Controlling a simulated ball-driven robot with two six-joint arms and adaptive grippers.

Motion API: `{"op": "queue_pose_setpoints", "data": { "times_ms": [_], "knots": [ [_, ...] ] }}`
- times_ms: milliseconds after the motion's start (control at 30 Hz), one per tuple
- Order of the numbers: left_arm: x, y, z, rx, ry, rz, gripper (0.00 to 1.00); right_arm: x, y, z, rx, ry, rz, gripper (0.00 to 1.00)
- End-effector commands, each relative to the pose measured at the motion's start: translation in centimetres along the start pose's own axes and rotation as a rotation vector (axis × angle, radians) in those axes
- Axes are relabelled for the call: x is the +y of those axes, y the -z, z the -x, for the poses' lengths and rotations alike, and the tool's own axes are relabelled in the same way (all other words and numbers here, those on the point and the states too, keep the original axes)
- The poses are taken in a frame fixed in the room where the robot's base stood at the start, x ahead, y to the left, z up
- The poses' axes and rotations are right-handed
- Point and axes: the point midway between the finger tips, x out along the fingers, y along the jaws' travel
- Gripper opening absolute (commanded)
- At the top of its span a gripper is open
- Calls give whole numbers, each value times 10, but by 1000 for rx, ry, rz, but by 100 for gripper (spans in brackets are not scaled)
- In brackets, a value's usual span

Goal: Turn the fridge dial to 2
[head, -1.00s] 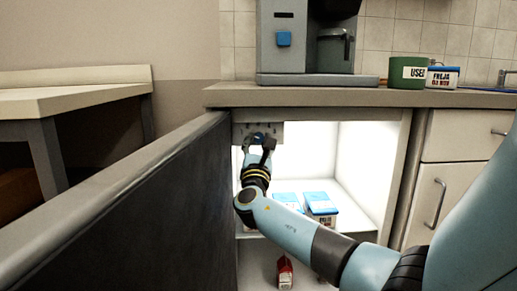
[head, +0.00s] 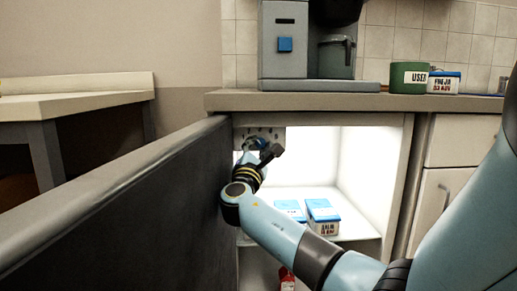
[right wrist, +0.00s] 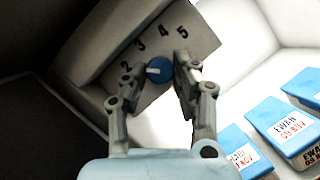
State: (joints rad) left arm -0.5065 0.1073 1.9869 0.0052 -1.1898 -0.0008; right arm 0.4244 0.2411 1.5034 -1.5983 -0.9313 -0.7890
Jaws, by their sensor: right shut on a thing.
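The blue fridge dial (right wrist: 160,70) sits on a light panel (right wrist: 205,38) marked 2, 3, 4 and 5 in the right wrist view. Its white mark points left, toward the side of the 2; I cannot tell whether it lines up exactly. My right gripper (right wrist: 156,68) has its fingers on either side of the dial and is shut on it. In the head view the right gripper (head: 264,148) is at the panel (head: 270,132) at the fridge's upper left, and partly covers the dial. My left gripper is not in view.
The open dark fridge door (head: 120,200) stands close to the left of my right arm. Blue-topped cartons (head: 322,215) stand on the lit shelf below, and a red bottle (head: 287,280) lower down. The counter edge (head: 330,102) runs just above.

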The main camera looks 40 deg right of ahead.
Motion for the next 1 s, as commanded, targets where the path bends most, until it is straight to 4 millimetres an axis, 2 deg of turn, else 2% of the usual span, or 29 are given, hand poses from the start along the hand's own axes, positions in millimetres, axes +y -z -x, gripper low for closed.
{"op": "queue_pose_setpoints", "data": {
  "times_ms": [167, 200, 367, 667, 767, 1000],
  "knots": [
    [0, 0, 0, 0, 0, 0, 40, -2, 1, 1, 2, 3, 2, 0],
    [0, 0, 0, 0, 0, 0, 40, -2, 1, 1, 2, 3, 2, 29],
    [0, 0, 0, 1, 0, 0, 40, -1, 1, 1, 2, 2, 2, 50],
    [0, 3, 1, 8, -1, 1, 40, -1, 1, 3, 1, 1, 2, 51],
    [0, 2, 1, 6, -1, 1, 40, -1, 1, 14, 3, 2, 1, 51],
    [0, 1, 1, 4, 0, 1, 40, -2, 1, 57, 4, 4, 1, 51]
  ]
}}
